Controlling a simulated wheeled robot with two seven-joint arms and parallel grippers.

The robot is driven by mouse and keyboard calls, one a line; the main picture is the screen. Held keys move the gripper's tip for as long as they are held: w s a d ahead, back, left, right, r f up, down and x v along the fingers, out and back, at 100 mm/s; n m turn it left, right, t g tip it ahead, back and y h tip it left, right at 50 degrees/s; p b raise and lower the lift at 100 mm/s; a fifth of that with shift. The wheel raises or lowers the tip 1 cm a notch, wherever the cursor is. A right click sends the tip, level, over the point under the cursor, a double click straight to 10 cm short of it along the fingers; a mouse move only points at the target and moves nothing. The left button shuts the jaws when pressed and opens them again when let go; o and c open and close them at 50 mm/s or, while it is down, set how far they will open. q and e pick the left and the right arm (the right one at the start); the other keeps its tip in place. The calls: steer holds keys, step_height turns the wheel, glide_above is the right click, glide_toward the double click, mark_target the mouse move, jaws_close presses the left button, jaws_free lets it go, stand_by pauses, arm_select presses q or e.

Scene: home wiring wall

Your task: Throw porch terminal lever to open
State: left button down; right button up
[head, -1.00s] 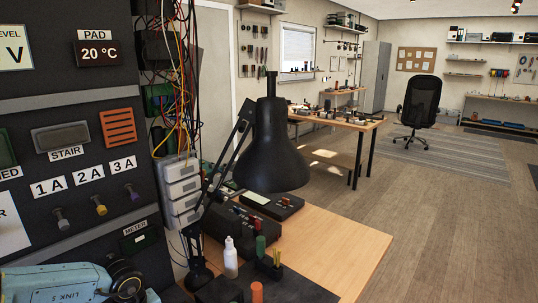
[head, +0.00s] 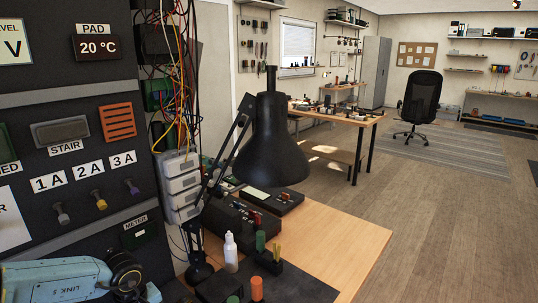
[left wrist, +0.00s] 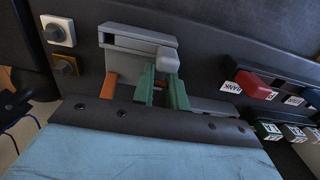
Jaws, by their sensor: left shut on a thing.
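In the left wrist view, a grey slotted housing (left wrist: 125,42) on the dark panel carries a pale grey lever knob (left wrist: 168,59). My left gripper (left wrist: 162,90) has its green fingers close together at this knob. It is shut on the lever, though the fingers hide part of the grip. No porch label is readable, so I cannot tell from lettering which lever this is. In the head view only my left arm shows at the lower left; its fingers are outside the picture. My right gripper is not in view.
Beside the housing are a white switch (left wrist: 58,30), a brown switch (left wrist: 65,65) and a red block (left wrist: 252,84) near a BANK label. In the head view, a black lamp (head: 272,150) and bottle (head: 231,253) stand on the bench, right of the panel with hanging wires (head: 178,75).

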arm_select(q)
steer(key=shift+w+a+r, duration=0.3)
steer(key=shift+w+a, duration=0.1)
steer(key=shift+a, duration=0.05)
steer(key=shift+w+a+r, duration=0.1)
steer(key=shift+w+a, duration=0.05)
steer(key=shift+a, duration=0.05)
steer(key=shift+w+a+b, duration=0.4)
steer(key=shift+a+b, duration=0.15)
steer(key=shift+b, duration=0.15)
stand_by(0.6)
steer(key=shift+w+a+f+b, duration=0.2)
steer(key=shift+w+a+b, duration=0.05)
steer(key=shift+a+b, duration=0.05)
stand_by(0.4)
steer(key=shift+f, duration=0.1)
steer(key=shift+w+a+b, duration=0.1)
steer(key=shift+w+b, duration=0.05)
steer(key=shift+b, duration=0.25)
